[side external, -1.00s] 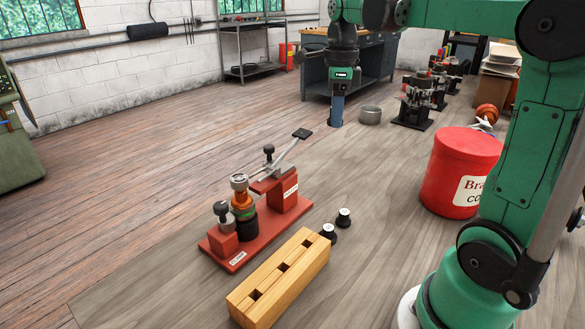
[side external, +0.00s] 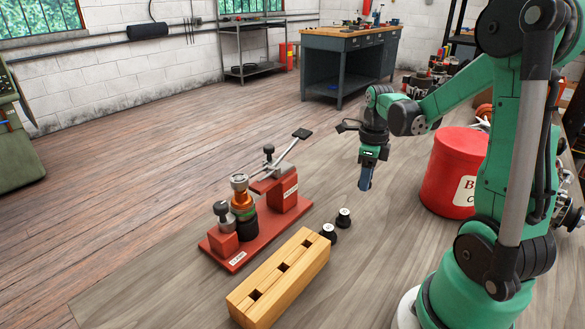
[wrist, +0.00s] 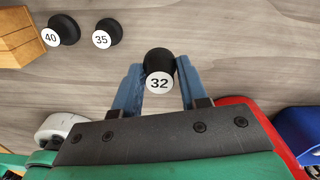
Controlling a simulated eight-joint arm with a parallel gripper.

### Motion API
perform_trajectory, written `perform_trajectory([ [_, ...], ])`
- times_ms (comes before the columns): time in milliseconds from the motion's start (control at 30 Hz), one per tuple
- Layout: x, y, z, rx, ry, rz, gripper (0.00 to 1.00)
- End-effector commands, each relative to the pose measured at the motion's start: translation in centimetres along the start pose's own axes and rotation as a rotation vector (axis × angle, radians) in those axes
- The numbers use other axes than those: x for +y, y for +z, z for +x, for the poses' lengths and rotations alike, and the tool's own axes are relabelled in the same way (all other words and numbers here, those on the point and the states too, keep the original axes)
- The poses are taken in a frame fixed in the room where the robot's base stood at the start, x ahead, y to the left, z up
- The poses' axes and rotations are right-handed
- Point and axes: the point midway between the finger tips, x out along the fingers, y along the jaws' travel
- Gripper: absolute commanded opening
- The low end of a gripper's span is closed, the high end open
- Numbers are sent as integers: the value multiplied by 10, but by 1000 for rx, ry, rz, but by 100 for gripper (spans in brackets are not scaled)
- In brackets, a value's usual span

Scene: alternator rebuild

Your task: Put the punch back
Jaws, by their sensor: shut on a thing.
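My gripper (side external: 365,183) has blue fingers and hangs above the grey plank surface, to the right of the red press and behind the wooden block. In the wrist view my gripper (wrist: 158,90) is shut on a black punch (wrist: 160,62) with a white label reading 32. The punch's lower part is hidden, and I cannot make it out in the side view. A wooden block (side external: 270,293) with square holes in its top shows at the front; its corner (wrist: 14,38) shows at the wrist view's upper left.
Two black punches, labelled 40 (wrist: 62,30) and 35 (wrist: 108,34), stand near the block; they also show in the side view (side external: 328,232) (side external: 344,218). A red press (side external: 285,196) stands left of the block. A red tub (side external: 447,170) stands at right.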

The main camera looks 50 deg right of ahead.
Motion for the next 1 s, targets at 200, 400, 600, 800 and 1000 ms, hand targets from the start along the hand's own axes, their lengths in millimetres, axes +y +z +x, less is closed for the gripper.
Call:
perform_trajectory([
  [200,0,0,24,0,0,0,0],
  [400,0,0,43,0,0,0,0],
  [600,0,0,60,0,0,0,0],
  [800,0,0,61,0,0,0,0],
  [1000,0,0,64,0,0,0,41],
])
